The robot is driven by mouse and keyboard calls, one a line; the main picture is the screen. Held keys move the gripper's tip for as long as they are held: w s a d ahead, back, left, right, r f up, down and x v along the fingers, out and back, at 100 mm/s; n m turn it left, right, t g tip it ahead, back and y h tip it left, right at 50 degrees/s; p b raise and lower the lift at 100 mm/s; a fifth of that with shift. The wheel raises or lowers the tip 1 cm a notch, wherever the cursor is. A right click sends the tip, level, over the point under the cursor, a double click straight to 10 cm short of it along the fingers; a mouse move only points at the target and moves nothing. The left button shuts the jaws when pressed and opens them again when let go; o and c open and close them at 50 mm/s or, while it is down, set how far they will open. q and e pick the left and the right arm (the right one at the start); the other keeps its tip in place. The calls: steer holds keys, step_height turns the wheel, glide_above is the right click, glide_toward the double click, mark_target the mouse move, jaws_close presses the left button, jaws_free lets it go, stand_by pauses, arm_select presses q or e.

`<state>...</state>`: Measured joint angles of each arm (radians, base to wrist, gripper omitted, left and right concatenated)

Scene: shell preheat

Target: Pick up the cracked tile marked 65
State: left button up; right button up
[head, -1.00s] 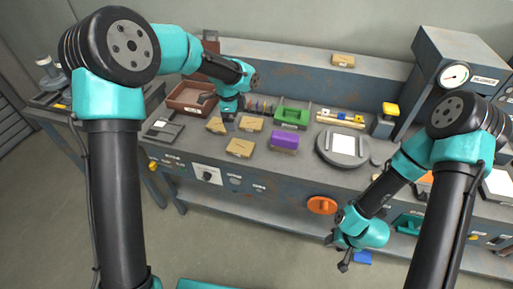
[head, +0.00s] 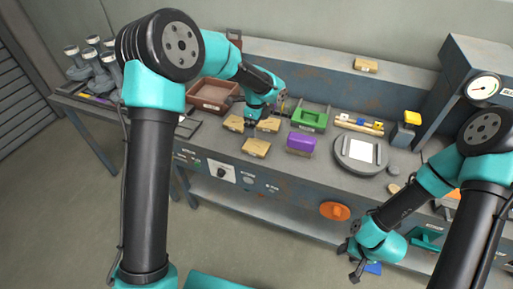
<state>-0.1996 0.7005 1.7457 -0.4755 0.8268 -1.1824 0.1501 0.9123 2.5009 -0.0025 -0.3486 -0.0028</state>
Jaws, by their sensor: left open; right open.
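Three tan tiles lie on the grey workbench: a left one (head: 233,123), a right one (head: 269,125) and a front one (head: 257,148). Their markings are too small to read, so I cannot tell which is 65 or cracked. My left gripper (head: 254,126) is open and points down at the left edge of the right tile, partly hiding it. I cannot tell whether it touches. My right gripper (head: 348,264) is open and empty, low in front of the bench.
A brown tray (head: 213,107) stands left of the tiles. A purple block (head: 301,142), a green holder (head: 309,117) and a round plate with a white square (head: 362,154) stand to the right. Another tan piece (head: 366,65) lies on the back ledge.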

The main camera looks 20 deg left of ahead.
arm_select(q)
glide_above(256, 145)
step_height(256, 145, down, 6)
steer(key=shift+f, duration=0.1)
stand_by(0.3)
steer(key=shift+d+f, duration=0.1)
steer(key=shift+f, duration=2.45)
steer(key=c, duration=0.9)
